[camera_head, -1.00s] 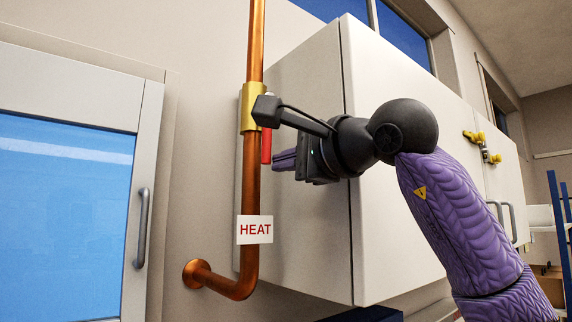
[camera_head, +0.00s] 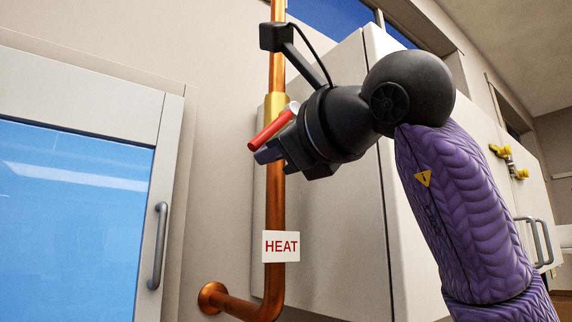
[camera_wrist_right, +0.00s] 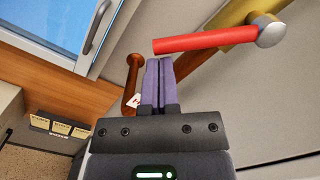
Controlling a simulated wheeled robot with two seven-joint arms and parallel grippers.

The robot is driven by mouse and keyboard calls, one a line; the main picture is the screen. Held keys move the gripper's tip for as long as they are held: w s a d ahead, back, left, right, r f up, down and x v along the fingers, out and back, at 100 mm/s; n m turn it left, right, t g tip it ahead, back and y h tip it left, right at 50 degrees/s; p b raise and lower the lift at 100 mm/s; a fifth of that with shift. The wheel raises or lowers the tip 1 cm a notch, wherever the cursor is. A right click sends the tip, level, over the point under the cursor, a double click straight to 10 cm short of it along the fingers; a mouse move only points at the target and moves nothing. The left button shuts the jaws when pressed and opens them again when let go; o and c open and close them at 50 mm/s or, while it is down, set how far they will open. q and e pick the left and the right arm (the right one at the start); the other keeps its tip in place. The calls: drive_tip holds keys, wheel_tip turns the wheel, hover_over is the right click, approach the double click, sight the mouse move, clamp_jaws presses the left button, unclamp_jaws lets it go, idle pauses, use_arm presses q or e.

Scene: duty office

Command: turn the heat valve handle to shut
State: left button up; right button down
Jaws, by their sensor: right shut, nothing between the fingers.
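The red valve handle (camera_head: 270,129) slants down and left from its pale hub, in front of the brass valve body (camera_head: 272,104) on the vertical copper pipe (camera_head: 275,205). A white HEAT tag (camera_head: 281,246) is on the pipe below. My left gripper is not in view.
A pale cabinet (camera_head: 335,215) stands behind the pipe on the right, close to my right arm. A blue glazed door (camera_head: 75,215) with a grey handle (camera_head: 158,246) is on the left. Yellow fittings (camera_head: 508,160) are at far right.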

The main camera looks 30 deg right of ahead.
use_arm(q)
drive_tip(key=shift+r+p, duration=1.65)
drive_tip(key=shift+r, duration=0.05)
use_arm(e)
drive_tip(key=a+r+m, duration=0.4)
drive_tip(key=r+m, duration=0.2)
drive_tip(key=m, duration=0.2)
drive_tip(key=shift+s, duration=0.15)
drive_tip(key=shift+a+r, duration=0.1)
drive_tip(key=shift+a, duration=0.05)
